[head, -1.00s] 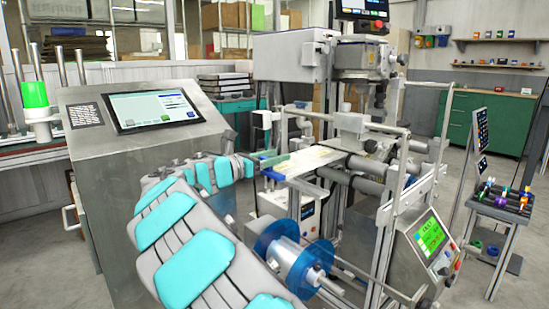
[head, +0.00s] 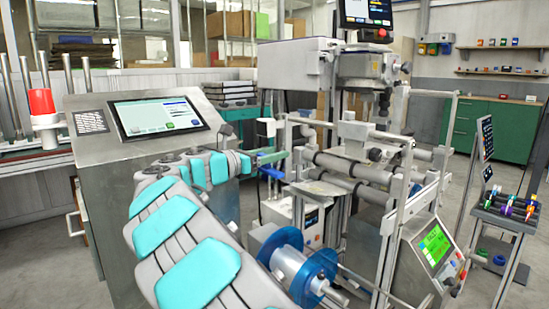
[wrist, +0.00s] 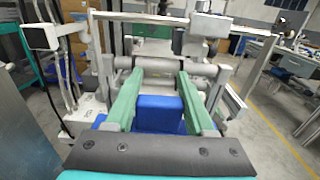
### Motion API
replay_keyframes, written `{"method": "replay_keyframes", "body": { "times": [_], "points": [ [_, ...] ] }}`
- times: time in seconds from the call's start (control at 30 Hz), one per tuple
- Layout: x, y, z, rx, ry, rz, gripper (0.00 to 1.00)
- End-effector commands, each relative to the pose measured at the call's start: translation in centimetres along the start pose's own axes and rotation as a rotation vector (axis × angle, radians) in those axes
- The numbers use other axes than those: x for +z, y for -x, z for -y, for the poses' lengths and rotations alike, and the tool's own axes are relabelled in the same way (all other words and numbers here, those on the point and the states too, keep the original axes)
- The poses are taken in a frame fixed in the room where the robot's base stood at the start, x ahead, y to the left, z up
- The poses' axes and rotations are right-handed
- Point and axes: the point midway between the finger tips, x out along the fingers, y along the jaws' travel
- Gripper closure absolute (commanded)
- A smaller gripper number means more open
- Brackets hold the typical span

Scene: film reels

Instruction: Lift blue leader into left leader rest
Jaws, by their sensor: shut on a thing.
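My gripper (head: 282,153) reaches from the left toward the rollers of the tall machine. In the wrist view my gripper (wrist: 161,73) shows two long green fingers pointing forward with a blue block (wrist: 159,113) between them. The block fills the gap near the finger bases, and I take it to be the blue leader. A wider blue part lies below it. I cannot single out the left leader rest.
Grey rollers (head: 345,165) and metal frame bars are close ahead of my fingers. A blue-flanged reel (head: 300,268) is low in front. A console (head: 155,118) stands left and a green-screened panel (head: 435,246) right. A stand with coloured pieces (head: 510,207) is farther right.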

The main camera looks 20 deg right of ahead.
Motion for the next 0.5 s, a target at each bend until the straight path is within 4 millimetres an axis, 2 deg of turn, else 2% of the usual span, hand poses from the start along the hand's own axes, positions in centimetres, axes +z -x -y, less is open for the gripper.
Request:
{"method": "replay_keyframes", "body": {
  "times": [0.5],
  "points": [
    [1.9, 1.0, 0.0, 0.001, -0.002, 0.0, 1.0]
  ]
}}
